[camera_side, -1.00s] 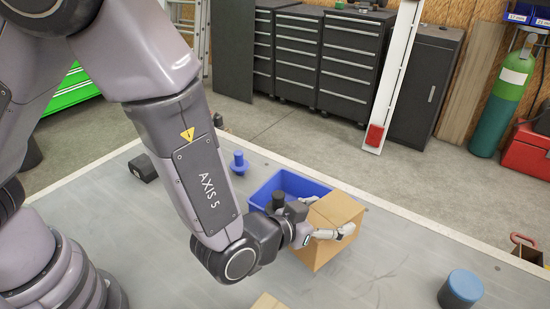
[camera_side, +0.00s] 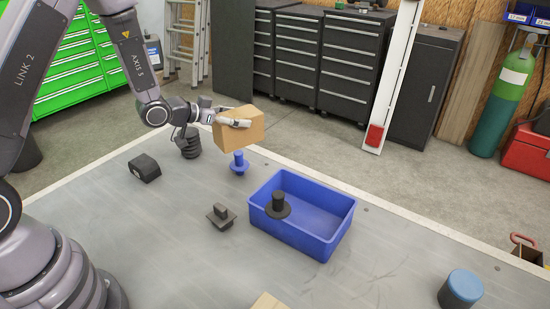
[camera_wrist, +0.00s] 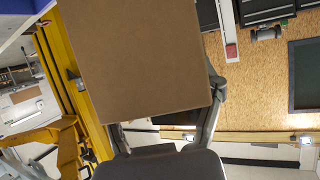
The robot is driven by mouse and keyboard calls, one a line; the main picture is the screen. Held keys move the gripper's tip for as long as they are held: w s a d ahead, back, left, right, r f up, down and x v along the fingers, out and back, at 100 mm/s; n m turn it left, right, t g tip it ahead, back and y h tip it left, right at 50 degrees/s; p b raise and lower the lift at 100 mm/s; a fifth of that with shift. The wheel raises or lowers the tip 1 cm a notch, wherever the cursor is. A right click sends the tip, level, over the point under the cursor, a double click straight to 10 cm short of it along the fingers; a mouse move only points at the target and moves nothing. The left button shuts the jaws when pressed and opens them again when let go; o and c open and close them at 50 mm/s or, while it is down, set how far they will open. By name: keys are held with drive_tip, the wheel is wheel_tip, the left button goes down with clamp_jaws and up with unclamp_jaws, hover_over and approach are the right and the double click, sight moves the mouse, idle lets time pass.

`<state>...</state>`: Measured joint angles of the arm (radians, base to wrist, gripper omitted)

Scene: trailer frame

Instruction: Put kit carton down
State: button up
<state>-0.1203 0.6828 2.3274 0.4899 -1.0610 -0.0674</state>
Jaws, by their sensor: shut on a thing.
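The kit carton (camera_side: 240,127) is a plain brown cardboard box. In the side view it is held up in the air near the far edge of the table, above and behind the blue knobbed part. My gripper (camera_side: 234,122) is shut on the carton, with a finger along its near side. In the wrist view the carton (camera_wrist: 140,55) fills the upper middle, between the two fingers of my gripper (camera_wrist: 165,125). The carton looks slightly tilted in the side view. Its far side is hidden.
A blue bin (camera_side: 325,222) stands mid-table, with a black knobbed part (camera_side: 278,206) at its near left wall. A blue knobbed part (camera_side: 238,163), a black flanged part (camera_side: 220,216), a black block (camera_side: 144,168) and a blue-topped cylinder (camera_side: 461,289) stand around. The left front table is clear.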

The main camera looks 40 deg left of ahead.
drive_tip(key=s+a, duration=0.7)
drive_tip(key=a, duration=0.6)
drive_tip(key=shift+m+h, duration=0.3)
drive_tip(key=shift+m, duration=0.1)
drive_tip(key=f, duration=1.8)
drive_tip(key=shift+s+a, duration=0.1)
drive_tip(key=shift+s, duration=0.15)
drive_tip(key=o, duration=1.2)
drive_tip(key=shift+f, duration=0.1)
drive_tip(key=shift+o, duration=0.2)
